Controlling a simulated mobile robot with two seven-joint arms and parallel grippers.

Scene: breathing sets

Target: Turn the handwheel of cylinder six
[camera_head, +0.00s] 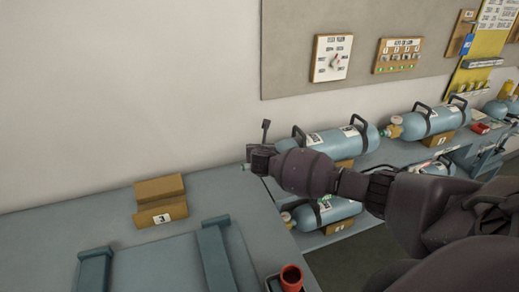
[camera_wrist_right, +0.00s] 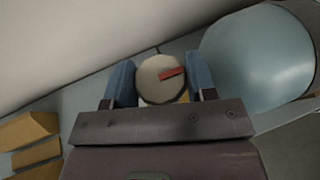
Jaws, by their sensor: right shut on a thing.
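My right gripper (camera_head: 257,158) reaches in from the right in the head view, at the left, valve end of a blue-grey cylinder (camera_head: 338,141). The cylinder lies on its side, and my gripper hides its valve; its number is too small to read. In the right wrist view, a round beige handwheel (camera_wrist_right: 155,82) with a red mark sits between the two blue fingers of my gripper (camera_wrist_right: 161,76), which is shut on it. The red mark points to the right and slightly up. The cylinder's rounded body (camera_wrist_right: 257,55) is to the right. My left gripper is not in view.
An empty wooden cradle (camera_head: 160,200) marked 3 stands on the bench to the left. Another cylinder (camera_head: 325,212) lies below my right forearm, and one (camera_head: 436,120) lies farther right. A red cup (camera_head: 291,277) stands at the front edge. A dial board (camera_head: 332,57) hangs behind.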

